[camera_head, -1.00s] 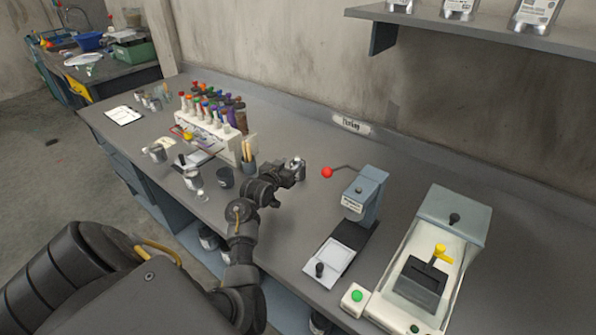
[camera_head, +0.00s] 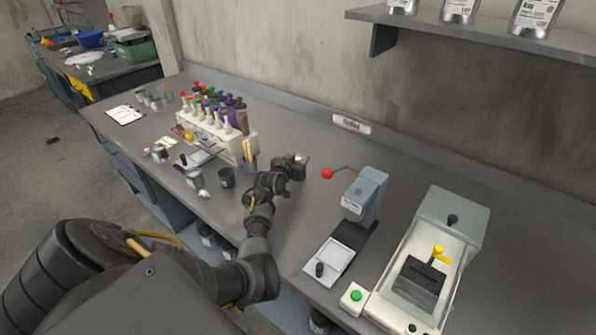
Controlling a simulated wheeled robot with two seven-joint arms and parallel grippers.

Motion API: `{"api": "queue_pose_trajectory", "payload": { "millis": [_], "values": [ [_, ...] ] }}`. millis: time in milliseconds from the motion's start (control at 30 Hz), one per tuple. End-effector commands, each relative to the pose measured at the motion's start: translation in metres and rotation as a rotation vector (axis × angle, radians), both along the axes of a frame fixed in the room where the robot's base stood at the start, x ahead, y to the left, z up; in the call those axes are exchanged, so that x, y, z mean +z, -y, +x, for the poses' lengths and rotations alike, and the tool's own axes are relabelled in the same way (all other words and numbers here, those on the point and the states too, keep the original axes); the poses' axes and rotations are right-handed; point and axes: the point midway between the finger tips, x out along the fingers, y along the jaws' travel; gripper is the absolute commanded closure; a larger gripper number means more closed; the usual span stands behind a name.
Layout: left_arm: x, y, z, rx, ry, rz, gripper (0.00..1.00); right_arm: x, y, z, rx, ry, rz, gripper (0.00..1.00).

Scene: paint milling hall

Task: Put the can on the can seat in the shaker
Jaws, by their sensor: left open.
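A cream and grey machine (camera_head: 463,235), which looks like the shaker, stands at the right of the bench. It has a yellow-handled clamp (camera_head: 438,252) over a dark plate (camera_head: 420,278) that looks like the can seat. No can shows on that plate. A silver can (camera_head: 195,180) stands near the bench's front edge, left of my arm; I cannot tell whether it is the task's can. My left gripper (camera_head: 299,163) is open over the middle of the bench, left of the red-knobbed lever. What lies between its fingers is too small to tell. My right gripper is out of view.
A grey press with a red knob (camera_head: 327,174) stands between my gripper and the shaker. A green button box (camera_head: 354,297) sits at the front edge. A shelf (camera_head: 480,37) overhangs the right.

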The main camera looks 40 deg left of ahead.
Motion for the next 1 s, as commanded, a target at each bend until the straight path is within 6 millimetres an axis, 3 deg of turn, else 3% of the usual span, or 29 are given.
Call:
{"api": "queue_pose_trajectory", "payload": {
  "millis": [67, 400, 833, 1000],
  "values": [
    [0.000, 0.000, 0.000, 0.000, 0.000, 0.000, 0.58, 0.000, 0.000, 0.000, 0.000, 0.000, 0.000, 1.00],
    [0.000, 0.000, 0.000, 0.000, 0.000, 0.000, 1.00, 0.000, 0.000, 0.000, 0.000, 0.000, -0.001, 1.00],
    [0.002, 0.000, 0.000, 0.000, 0.002, 0.000, 1.00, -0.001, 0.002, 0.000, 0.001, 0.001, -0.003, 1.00],
    [0.012, 0.000, 0.000, -0.001, 0.003, 0.004, 1.00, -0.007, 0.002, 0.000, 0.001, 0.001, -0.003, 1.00]
  ]
}}
